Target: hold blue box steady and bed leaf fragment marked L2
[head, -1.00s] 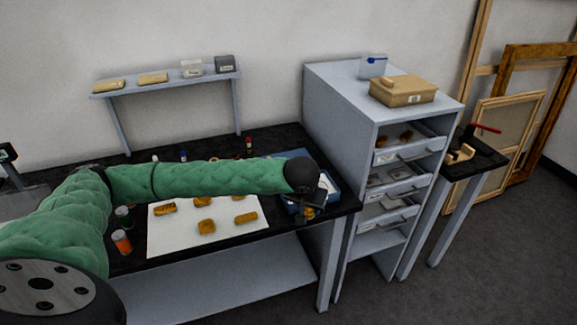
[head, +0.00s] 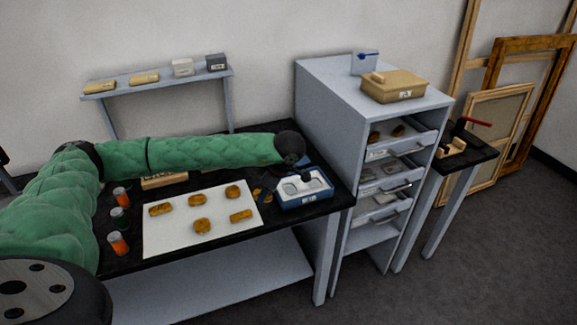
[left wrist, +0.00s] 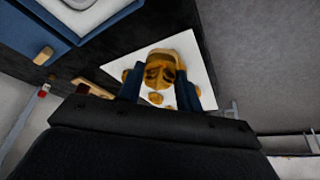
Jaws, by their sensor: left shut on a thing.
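The blue box (head: 303,199) stands at the right end of the black table, with a pale insert that has rounded recesses. My left gripper (head: 264,189) is beside the box's left side, above the table. It is shut on a golden-brown leaf fragment (left wrist: 160,72), which shows between the blue fingers in the left wrist view. In the head view the fragment (head: 259,194) is mostly hidden by the gripper. No L2 mark can be read. A corner of the blue box (left wrist: 110,22) also shows in the left wrist view. My right gripper is not in view.
Several similar fragments lie on a white sheet (head: 172,240) left of the box. Small capped bottles (head: 119,220) stand along the sheet's left side. A grey drawer cabinet (head: 323,115) with open drawers rises just right of the table. A wall shelf (head: 160,85) is behind.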

